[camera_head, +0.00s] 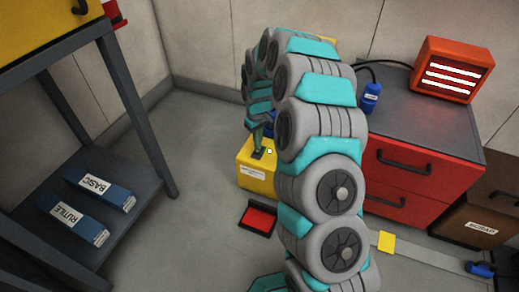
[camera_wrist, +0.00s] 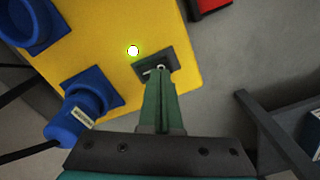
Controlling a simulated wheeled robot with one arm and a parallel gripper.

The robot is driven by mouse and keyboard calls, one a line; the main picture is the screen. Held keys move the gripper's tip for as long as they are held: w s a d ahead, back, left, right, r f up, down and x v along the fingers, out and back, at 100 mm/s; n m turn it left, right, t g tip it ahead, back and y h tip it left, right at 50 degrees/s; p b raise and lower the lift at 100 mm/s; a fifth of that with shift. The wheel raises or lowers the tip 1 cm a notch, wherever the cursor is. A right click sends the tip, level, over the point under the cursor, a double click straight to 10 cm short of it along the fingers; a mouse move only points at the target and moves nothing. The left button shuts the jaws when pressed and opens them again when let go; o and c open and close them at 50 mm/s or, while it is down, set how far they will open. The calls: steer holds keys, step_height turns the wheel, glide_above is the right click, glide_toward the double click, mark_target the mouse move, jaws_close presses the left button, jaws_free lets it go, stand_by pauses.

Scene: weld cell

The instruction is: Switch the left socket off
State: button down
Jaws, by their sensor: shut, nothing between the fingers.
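A yellow socket box (camera_head: 256,181) stands on the floor beyond my arm; in the wrist view its yellow top (camera_wrist: 110,35) fills the upper middle. On it is a dark switch plate (camera_wrist: 172,58) with a small pale lever at the fingertips. A lamp (camera_wrist: 133,50) beside the plate glows, with a green rim. Two blue sockets (camera_wrist: 82,84) (camera_wrist: 32,22) show; a labelled blue plug (camera_wrist: 72,121) with a black cable sits at the nearer one. My gripper (camera_wrist: 160,76) is shut and empty, its tips over the switch plate; whether they touch the lever I cannot tell.
A red drawer cabinet (camera_head: 415,178) with an orange heater (camera_head: 452,70) stands right of my arm. A dark shelf rack (camera_head: 65,215) with blue boxes is at left. A red-topped tray (camera_head: 258,219) lies on the floor before the yellow box. Floor at middle left is clear.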

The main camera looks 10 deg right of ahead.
mark_target(258, 151)
steer(key=shift+f, duration=0.95)
stand_by(0.5)
steer(key=shift+r+p, duration=1.15)
steer(key=shift+r, duration=2.35)
